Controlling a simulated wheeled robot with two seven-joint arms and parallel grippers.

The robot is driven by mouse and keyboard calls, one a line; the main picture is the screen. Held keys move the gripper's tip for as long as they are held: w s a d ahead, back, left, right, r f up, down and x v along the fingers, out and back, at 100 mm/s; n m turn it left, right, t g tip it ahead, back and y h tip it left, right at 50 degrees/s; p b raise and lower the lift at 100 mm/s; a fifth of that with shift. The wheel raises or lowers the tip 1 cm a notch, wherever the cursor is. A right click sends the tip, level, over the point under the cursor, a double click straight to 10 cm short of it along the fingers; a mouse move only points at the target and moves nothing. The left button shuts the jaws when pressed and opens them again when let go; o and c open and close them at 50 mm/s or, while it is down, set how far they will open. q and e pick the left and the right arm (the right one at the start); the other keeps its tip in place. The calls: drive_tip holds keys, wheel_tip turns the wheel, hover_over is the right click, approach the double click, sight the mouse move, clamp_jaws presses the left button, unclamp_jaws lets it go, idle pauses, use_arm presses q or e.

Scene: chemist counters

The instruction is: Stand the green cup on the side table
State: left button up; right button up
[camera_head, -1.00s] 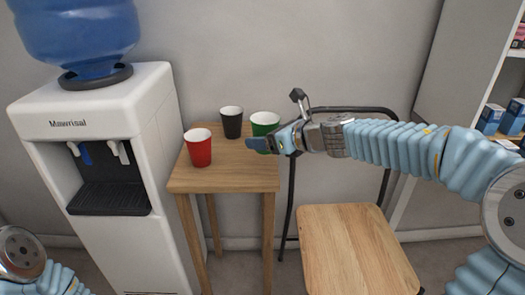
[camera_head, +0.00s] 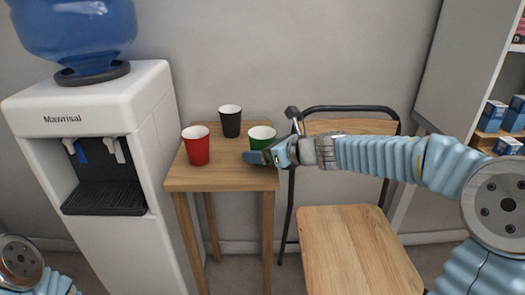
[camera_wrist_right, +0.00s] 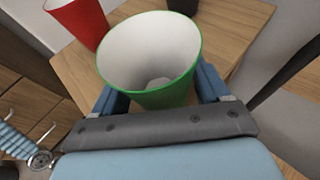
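The green cup (camera_head: 262,133) is upright at the right side of the wooden side table (camera_head: 215,180), between the fingers of my right gripper (camera_head: 262,157). The right wrist view looks into its empty white inside (camera_wrist_right: 150,55), with a blue finger against each side. The right gripper is shut on the cup. The gripper hides the cup's base in the head view, so I cannot tell whether it touches the tabletop. My left gripper is not in view; only part of my left arm shows at the lower left.
A red cup (camera_head: 196,147) stands at the table's left and a black cup (camera_head: 230,121) at its back. A white water dispenser (camera_head: 100,125) stands left of the table. A wooden chair (camera_head: 355,240) is to the right. The table's front middle is clear.

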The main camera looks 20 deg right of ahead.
drive_tip(key=o, duration=0.3)
drive_tip(key=shift+r, duration=0.1)
drive_tip(key=shift+r+p, duration=0.3)
drive_tip(key=shift+p, duration=0.05)
drive_tip(key=v, duration=1.2)
drive_tip(key=shift+f, duration=0.1)
